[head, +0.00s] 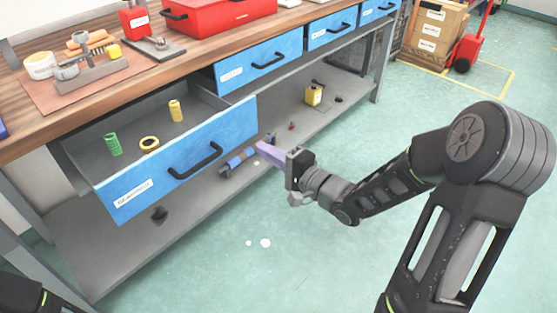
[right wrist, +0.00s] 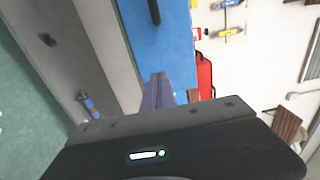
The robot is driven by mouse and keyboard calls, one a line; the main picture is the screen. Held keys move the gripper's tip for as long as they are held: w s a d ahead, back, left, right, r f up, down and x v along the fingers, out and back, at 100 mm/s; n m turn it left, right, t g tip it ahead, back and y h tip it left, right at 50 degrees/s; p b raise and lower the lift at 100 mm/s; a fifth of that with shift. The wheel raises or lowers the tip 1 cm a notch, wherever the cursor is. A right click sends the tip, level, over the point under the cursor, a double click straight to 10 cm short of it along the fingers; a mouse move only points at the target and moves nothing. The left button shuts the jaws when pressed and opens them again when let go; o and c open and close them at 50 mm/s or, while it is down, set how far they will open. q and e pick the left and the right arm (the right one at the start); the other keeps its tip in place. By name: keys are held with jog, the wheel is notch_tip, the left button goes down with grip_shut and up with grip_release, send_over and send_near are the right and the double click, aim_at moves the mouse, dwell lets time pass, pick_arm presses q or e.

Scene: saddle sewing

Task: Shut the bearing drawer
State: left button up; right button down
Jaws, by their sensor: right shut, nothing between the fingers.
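My right gripper (head: 268,151), with purple fingers, is shut and empty beside the lower right end of the drawer front. In the right wrist view its fingers (right wrist: 157,92) point toward the blue drawer front (right wrist: 160,35); I cannot tell whether they touch it. My left gripper is out of view.
The drawer holds a green spool (head: 113,144), a yellow spool (head: 176,110) and a yellow ring (head: 149,143). Other blue drawers (head: 262,62) along the bench are shut. A grey lower shelf (head: 120,245) lies underneath.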

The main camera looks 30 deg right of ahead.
aim_at(236, 133)
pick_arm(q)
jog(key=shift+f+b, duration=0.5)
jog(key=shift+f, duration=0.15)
pick_arm(e)
jog(key=x, duration=0.7)
jog(key=shift+w, duration=0.3)
jog(key=shift+w+a, duration=0.1)
